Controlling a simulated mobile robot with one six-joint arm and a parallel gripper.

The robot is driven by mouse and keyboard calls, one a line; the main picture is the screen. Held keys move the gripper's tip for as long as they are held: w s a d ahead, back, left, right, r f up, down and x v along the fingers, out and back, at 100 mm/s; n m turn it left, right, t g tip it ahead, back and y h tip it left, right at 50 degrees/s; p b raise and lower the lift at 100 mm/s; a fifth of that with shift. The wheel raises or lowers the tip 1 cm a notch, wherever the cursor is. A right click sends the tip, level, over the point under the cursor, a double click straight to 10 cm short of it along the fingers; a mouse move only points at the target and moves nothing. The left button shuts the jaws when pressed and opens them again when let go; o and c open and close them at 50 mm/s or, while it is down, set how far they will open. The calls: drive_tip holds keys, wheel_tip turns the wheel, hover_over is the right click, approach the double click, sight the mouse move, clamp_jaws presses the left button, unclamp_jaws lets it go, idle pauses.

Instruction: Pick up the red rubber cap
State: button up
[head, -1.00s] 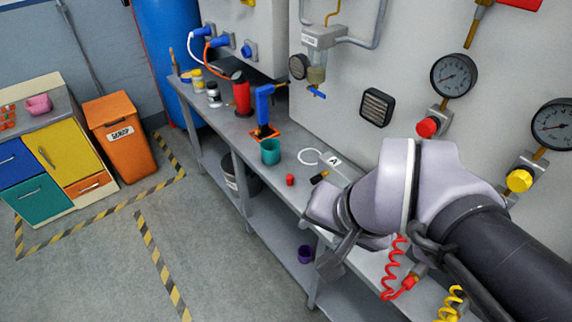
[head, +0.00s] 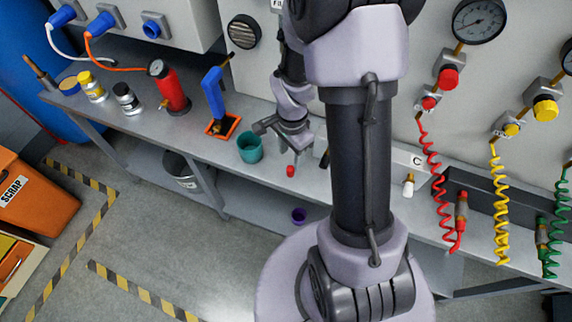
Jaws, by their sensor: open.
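The red rubber cap (head: 291,171) is a small red cylinder near the front edge of the grey workbench (head: 350,185), just right of a teal cup. My gripper (head: 286,143) is open and hangs over the bench, just above and behind the cap in the picture. The cap's lower part shows clear of it; whether a finger touches its top is too small to tell.
The teal cup (head: 249,149) stands close to the left of my gripper. Coiled hoses (head: 436,180) hang at right.

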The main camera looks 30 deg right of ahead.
sight(289, 169)
wheel_tip(289, 169, down, 9)
drive_tip(key=b, duration=0.3)
drive_tip(key=shift+a, duration=0.15)
drive_tip(key=shift+r, duration=0.15)
drive_tip(key=shift+c, duration=0.5)
clamp_jaws()
